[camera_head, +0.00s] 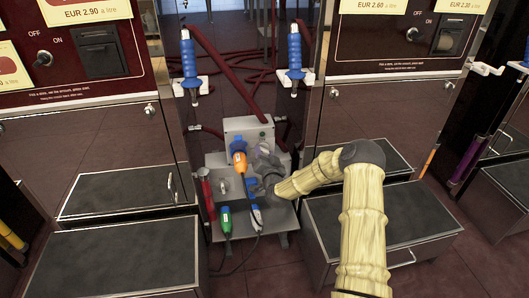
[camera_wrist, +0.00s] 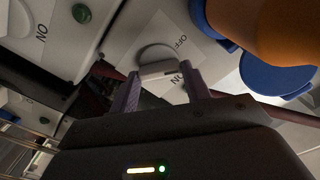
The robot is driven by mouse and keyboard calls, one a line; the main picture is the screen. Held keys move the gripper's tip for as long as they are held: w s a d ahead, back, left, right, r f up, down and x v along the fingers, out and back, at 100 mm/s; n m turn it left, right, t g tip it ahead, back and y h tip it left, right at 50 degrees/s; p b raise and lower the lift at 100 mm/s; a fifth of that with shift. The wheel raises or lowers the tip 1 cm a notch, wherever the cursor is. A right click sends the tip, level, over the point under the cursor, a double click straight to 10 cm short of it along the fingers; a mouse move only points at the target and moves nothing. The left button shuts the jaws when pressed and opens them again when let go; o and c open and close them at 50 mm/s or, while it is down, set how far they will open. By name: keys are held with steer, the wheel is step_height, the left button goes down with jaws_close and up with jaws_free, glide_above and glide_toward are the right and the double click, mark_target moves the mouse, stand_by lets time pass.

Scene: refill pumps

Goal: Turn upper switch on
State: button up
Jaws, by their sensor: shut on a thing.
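My gripper (camera_head: 264,164) is at the small grey machine (camera_head: 238,126) between the pumps, just right of the orange connector. In the wrist view my gripper's two fingers (camera_wrist: 161,92) are on either side of a pale grey switch lever (camera_wrist: 158,71) and shut on it. The lever stands on a round base on a white label (camera_wrist: 190,48) with OFF and ON printed on it. A second ON label (camera_wrist: 40,33) shows at the left of the wrist view. In the head view my gripper hides this switch, so its exact setting is hard to tell.
An orange connector (camera_head: 239,161) with a blue part is close beside my gripper. A green button (camera_wrist: 81,13) is near the switch. Blue nozzles (camera_head: 295,55) and red hoses hang behind. Dark-topped boxes flank the machine.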

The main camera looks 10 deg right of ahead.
steer(key=m+p, duration=0.1)
steer(key=m, duration=0.4)
steer(key=shift+d+f+m+p, duration=0.1)
steer(key=shift+f+m+p, duration=0.05)
steer(key=shift+m+p, duration=0.2)
steer(key=shift+f+m+p, duration=0.15)
steer(key=shift+m+p, duration=0.35)
steer(key=shift+m, duration=1.75)
steer(key=o, duration=1)
steer(key=shift+s, duration=0.15)
steer(key=shift+s, duration=0.2)
steer(key=s+p, duration=0.5)
steer(key=s, duration=1.2)
